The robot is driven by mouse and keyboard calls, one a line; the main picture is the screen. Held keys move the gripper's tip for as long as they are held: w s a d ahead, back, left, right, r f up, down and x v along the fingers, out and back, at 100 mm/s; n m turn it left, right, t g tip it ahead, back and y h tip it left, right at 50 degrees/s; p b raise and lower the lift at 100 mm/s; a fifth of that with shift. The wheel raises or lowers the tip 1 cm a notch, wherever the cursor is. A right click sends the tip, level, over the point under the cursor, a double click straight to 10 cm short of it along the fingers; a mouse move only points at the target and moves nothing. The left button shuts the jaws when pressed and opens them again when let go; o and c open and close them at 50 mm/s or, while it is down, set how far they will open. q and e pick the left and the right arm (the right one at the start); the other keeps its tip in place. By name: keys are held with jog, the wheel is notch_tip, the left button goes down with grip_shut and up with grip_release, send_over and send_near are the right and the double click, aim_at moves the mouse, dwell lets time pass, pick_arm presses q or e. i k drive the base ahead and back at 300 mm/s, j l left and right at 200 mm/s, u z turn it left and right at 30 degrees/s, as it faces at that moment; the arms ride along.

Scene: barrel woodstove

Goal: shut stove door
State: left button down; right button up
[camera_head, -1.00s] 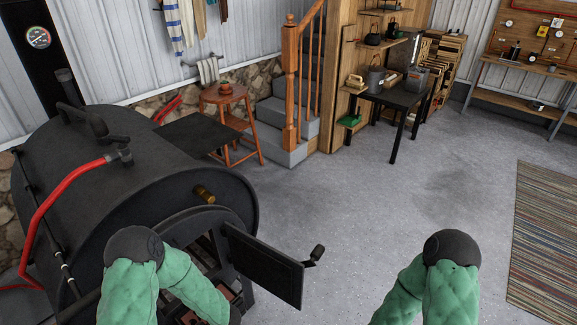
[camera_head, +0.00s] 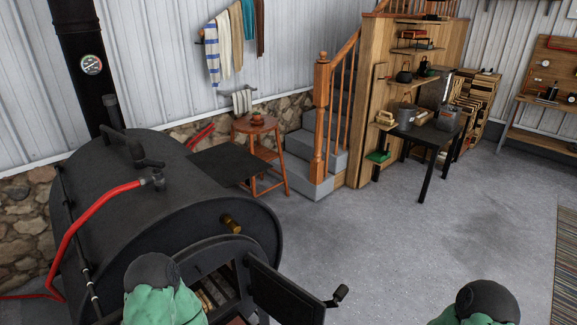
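The black barrel stove (camera_head: 170,200) fills the left of the head view. Its dark rectangular door (camera_head: 285,297) stands open, swung out to the right of the firebox opening (camera_head: 212,290). Split wood shows inside the opening. A black knob handle (camera_head: 338,295) sticks out from the door's free edge. My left arm, in a green sleeve, is at the bottom edge in front of the opening. My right arm is at the bottom right, apart from the door. Both grippers are below the picture, out of sight.
A dark flat shelf (camera_head: 222,167) juts from the stove's side. Behind it are a wooden stool (camera_head: 256,128) and stairs with a wooden rail (camera_head: 321,110). A black table (camera_head: 428,135) stands at the back. The grey floor (camera_head: 410,240) right of the door is clear.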

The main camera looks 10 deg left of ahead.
aim_at(287, 302)
jog(key=i+l+u, duration=0.3)
jog(key=l+u, duration=0.3)
jog(key=i+l+u, duration=0.2)
jog(key=u, duration=0.15)
jog(key=l+u, duration=0.3)
jog(key=l, duration=0.2)
jog(key=i+l+u, duration=0.1)
jog(key=l+u, duration=0.2)
jog(key=l, duration=0.1)
